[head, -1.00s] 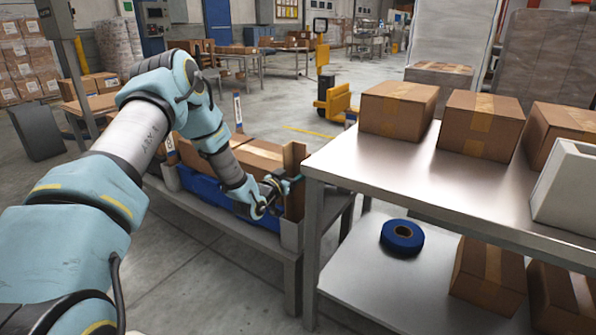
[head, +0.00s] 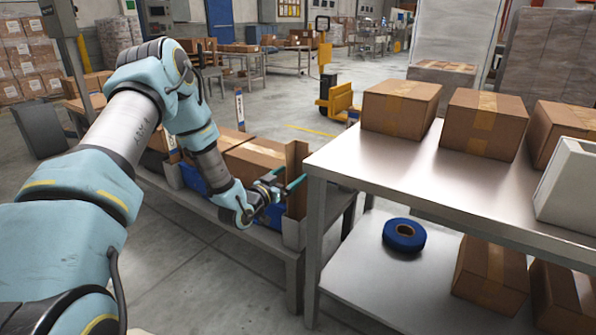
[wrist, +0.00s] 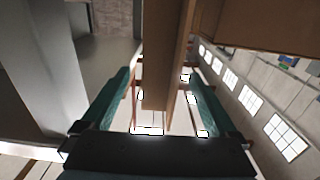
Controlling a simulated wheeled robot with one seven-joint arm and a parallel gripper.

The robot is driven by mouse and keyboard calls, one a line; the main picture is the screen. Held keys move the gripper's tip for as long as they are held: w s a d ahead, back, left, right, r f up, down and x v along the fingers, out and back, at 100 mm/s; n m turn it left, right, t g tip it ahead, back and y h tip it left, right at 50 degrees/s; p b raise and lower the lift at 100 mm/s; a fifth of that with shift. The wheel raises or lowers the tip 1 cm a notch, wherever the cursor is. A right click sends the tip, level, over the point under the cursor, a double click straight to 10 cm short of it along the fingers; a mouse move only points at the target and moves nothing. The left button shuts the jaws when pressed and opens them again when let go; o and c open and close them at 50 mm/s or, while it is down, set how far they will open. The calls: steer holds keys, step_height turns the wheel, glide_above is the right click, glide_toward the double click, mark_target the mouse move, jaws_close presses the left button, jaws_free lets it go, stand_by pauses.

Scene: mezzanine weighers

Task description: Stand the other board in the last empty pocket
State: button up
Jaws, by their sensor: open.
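A brown board (head: 297,160) stands upright at the right end of the low bench, beside the cartons. My gripper (head: 288,178) is open at this board, its teal fingers pointing toward it. In the wrist view the board (wrist: 163,70) shows edge-on between the two spread fingers of my gripper (wrist: 163,98), with a gap on each side. A grey holder (head: 293,233) is at the board's foot. My arm and hand hide part of the bench, and I cannot make out an empty pocket or a second board.
Cartons (head: 252,155) and a blue container (head: 192,181) sit on the low bench (head: 265,242). A steel table (head: 425,170) with several cartons stands close on the right. Its lower shelf holds a blue tape roll (head: 404,235). The floor in front is clear.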

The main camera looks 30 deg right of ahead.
steer(key=v, duration=0.6)
steer(key=shift+a, duration=0.25)
steer(key=w+a+r+n+g+y, duration=0.1)
steer(key=a+r+n+y, duration=0.1)
steer(key=a+y, duration=0.6)
steer(key=w+a+r+n+y, duration=0.2)
steer(key=a+n+y, duration=0.1)
steer(key=a, duration=1)
steer(key=s+a+r+n+g+y, duration=0.2)
steer(key=s+a+r+n+g, duration=0.1)
steer(key=s+a, duration=0.4)
steer(key=s+a+r+n+g+y, duration=0.2)
steer(key=s+a, duration=0.5)
steer(key=s, duration=0.4)
steer(key=shift+s+a+r+n+g+y, duration=0.35)
steer(key=shift+r+n+g, duration=0.15)
steer(key=shift+g, duration=0.1)
